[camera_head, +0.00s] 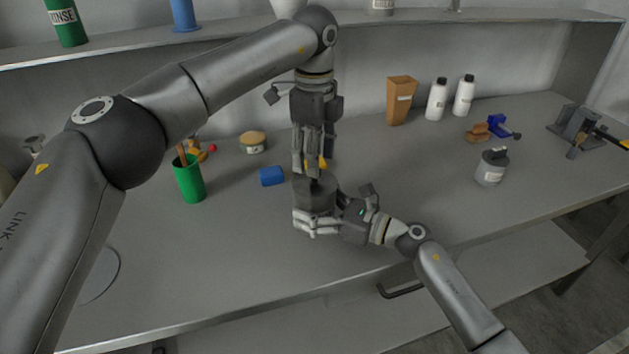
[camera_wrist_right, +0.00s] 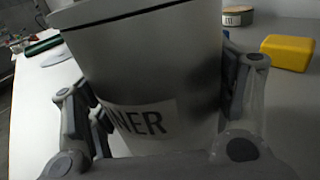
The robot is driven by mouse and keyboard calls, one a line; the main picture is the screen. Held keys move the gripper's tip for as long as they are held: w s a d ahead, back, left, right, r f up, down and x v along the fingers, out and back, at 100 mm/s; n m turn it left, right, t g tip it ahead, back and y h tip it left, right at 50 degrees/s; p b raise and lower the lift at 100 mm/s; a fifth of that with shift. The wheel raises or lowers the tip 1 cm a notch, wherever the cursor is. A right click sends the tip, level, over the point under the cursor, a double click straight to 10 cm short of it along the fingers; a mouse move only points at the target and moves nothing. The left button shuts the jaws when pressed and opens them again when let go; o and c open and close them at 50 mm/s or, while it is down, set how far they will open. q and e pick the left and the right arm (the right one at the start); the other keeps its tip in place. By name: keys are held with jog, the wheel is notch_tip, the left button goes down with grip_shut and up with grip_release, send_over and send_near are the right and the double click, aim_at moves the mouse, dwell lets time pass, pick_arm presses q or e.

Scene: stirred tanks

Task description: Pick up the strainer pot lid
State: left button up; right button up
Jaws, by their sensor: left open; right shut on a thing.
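The grey strainer pot (camera_head: 311,200) stands upright near the middle of the bench, partly hidden by my grippers. In the right wrist view the pot (camera_wrist_right: 180,65) fills the middle, and its label shows the letters "NER". The dark lid (camera_head: 322,184) sits on top of the pot; in the right wrist view only its rim (camera_wrist_right: 125,12) shows at the top edge. My right gripper (camera_head: 312,224) is shut around the pot's body from the right. My left gripper (camera_head: 315,168) is open and points down right above the lid, its fingers around the knob area. Whether they touch the lid is unclear.
A blue block (camera_head: 272,176), a green cup (camera_head: 189,178) and a wooden-lidded container (camera_head: 252,142) are left of the pot. Another lidded grey pot (camera_head: 490,170) stands right. Bottles (camera_head: 437,99) and a brown vessel (camera_head: 401,101) stand behind. A yellow block (camera_wrist_right: 287,52) shows in the wrist view.

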pick_arm(q)
jog(key=shift+s+f, duration=0.1)
jog(key=shift+f, duration=1.8)
grip_shut()
